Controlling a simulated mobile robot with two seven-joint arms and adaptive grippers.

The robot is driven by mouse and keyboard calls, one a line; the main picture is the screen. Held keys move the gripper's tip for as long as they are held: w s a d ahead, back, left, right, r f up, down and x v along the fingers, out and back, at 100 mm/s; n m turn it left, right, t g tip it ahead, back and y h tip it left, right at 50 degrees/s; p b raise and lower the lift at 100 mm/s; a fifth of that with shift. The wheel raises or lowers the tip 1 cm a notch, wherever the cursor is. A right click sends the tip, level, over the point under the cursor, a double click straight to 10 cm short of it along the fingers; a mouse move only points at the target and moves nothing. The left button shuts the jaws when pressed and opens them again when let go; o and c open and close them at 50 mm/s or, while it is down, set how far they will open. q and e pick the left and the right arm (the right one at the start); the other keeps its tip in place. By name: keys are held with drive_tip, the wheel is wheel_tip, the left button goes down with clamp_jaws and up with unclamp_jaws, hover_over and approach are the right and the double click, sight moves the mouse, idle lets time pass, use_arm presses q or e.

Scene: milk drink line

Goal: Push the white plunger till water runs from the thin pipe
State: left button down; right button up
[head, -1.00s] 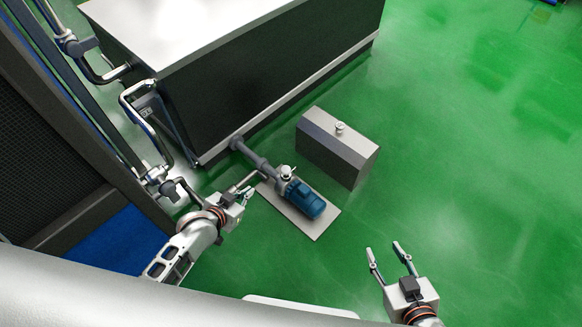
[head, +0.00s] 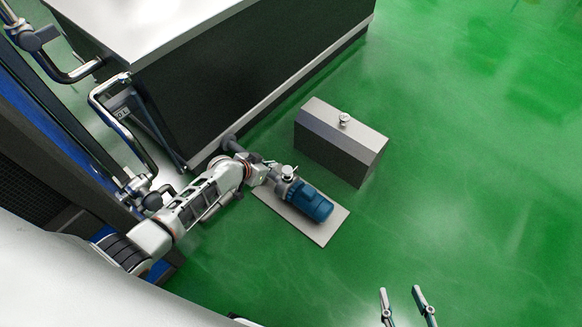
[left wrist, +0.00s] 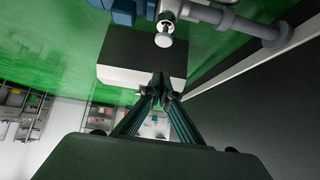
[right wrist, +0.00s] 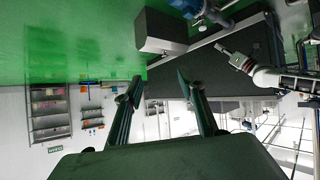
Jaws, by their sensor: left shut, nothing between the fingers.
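The white plunger (head: 289,171) looks like a small round cap on the blue pump (head: 309,201), which lies on a grey plate (head: 322,236). In the left wrist view the plunger (left wrist: 164,40) shows as a white round knob just above my fingertips, apparently apart from them. My left gripper (head: 271,164) is beside the pump, left of the plunger, its fingers partly hidden in the head view. In the left wrist view the left gripper (left wrist: 161,80) is shut and empty. My right gripper (head: 405,290) is open and empty, low over the floor. I cannot make out the thin pipe or any water.
A grey box (head: 338,145) with a small knob stands right of the pump. A large dark tank (head: 230,75) with a pale top stands behind. Bent metal pipes (head: 118,115) are at the left. The green floor (head: 480,170) at the right is clear.

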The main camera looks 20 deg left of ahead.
use_arm(q)
drive_tip(key=shift+w, duration=0.25)
use_arm(e)
drive_tip(key=shift+w+r, duration=0.1)
drive_tip(key=shift+r, duration=0.15)
use_arm(q)
drive_tip(key=b, duration=0.6)
approach(289, 167)
drive_tip(key=w+d+f, duration=0.1)
drive_tip(key=w+d, duration=0.1)
drive_tip(key=w, duration=0.1)
drive_tip(key=f, duration=0.1)
drive_tip(key=f+b, duration=0.1)
drive_tip(key=shift+a+f, duration=0.25)
drive_tip(key=shift+f, duration=0.1)
drive_tip(key=shift+w+f+b, duration=0.15)
drive_tip(key=shift+f+b, duration=0.2)
drive_tip(key=shift+b, duration=0.2)
drive_tip(key=shift+w+r, duration=0.1)
drive_tip(key=shift+w, duration=0.05)
use_arm(e)
drive_tip(key=a+r+m+t+y, duration=0.1)
drive_tip(key=a+m, duration=0.3)
drive_tip(key=a, duration=0.4)
drive_tip(key=shift+m+y, duration=0.4)
drive_tip(key=shift+y, duration=0.2)
